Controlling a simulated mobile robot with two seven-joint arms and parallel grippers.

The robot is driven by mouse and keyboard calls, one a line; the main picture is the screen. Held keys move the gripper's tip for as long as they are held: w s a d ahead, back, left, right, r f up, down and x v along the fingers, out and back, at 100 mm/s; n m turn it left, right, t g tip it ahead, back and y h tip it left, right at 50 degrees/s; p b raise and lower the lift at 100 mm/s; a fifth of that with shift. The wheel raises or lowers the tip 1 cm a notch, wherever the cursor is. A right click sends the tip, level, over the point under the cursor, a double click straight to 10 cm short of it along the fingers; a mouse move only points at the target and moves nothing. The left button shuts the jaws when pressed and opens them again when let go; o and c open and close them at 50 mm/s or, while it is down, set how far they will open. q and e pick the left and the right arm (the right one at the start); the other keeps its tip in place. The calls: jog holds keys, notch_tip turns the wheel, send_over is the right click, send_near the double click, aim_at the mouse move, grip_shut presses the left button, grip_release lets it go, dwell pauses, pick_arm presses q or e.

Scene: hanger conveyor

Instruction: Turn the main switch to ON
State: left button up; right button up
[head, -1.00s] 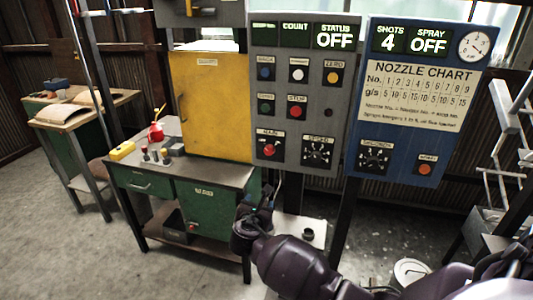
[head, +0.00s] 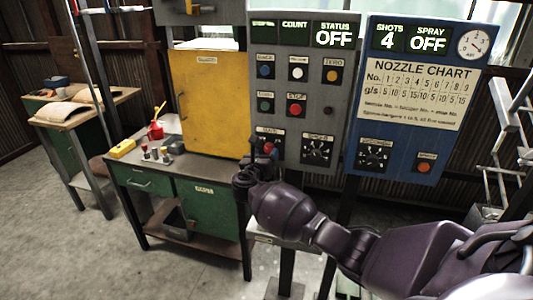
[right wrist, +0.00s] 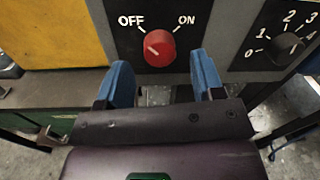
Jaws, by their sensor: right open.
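The main switch is a red round knob (right wrist: 160,47) on the grey control panel, between the printed words OFF and ON. A pale mark on its face lies toward the OFF side. In the head view my right gripper (head: 262,152) is in front of the panel's lower left and partly hides the knob and its label. In the right wrist view the right gripper (right wrist: 164,82) is open, with blue fingers below and to either side of the knob, apart from it. The panel's status display (head: 334,34) reads OFF. My left gripper is not in view.
The numbered dial (head: 317,149) sits right of the switch, with the stop button (head: 295,109) above. A blue nozzle panel (head: 352,130) stands to the right. The yellow cabinet (head: 212,100) and green workbench (head: 207,207) are to the left.

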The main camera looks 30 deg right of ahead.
jog(key=shift+x, duration=0.95)
jog(key=c, duration=0.9)
jog(key=shift+c, duration=0.2)
